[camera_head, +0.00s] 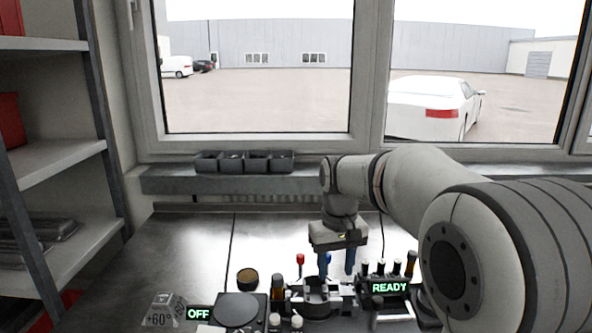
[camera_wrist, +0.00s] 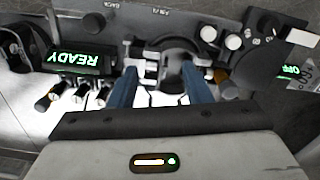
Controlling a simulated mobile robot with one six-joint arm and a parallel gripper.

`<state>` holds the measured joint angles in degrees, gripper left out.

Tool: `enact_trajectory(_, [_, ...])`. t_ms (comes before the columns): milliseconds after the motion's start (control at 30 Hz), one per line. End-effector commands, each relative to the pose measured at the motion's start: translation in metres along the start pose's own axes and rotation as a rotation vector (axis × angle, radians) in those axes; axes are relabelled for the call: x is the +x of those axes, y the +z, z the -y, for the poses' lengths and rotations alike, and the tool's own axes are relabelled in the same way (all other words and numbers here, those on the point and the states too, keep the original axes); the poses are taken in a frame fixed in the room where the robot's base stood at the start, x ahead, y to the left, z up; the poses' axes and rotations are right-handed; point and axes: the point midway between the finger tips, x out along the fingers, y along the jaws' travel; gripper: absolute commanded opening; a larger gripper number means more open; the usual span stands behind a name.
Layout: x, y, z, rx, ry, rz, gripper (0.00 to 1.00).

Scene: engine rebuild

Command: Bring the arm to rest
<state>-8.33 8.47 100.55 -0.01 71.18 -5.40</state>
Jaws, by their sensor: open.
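My gripper (camera_head: 338,264) points down over the workbench, with its two blue fingers apart. In the wrist view my gripper (camera_wrist: 162,84) shows both blue fingers spread, with a dark cradle-like fixture (camera_wrist: 180,50) beyond them and nothing visibly held between them. In the head view the fixture (camera_head: 318,301) is below and slightly left of the fingers. Whether the fingers touch it cannot be told. My arm reaches in from the right, bent at the elbow.
A green READY display (camera_head: 389,288) and several upright cylinders stand right of the fixture. An OFF display (camera_head: 199,313), a round dark plate (camera_head: 237,309) and a +60° block (camera_head: 160,311) are left. Dark bins (camera_head: 243,161) line the sill. Shelves (camera_head: 55,160) stand left. The back bench is clear.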

Motion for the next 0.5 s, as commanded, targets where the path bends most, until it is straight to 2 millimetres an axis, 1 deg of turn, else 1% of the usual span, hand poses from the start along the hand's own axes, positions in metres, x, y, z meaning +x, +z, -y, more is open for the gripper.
enact_trajectory(267, [-0.002, 0.036, -0.008, 0.040, 0.004, -0.038, 0.44])
enact_trajectory(367, [-0.001, 0.052, -0.011, 0.056, 0.006, -0.053, 0.44])
enact_trajectory(500, [0.002, 0.079, -0.014, 0.085, 0.009, -0.080, 0.44])
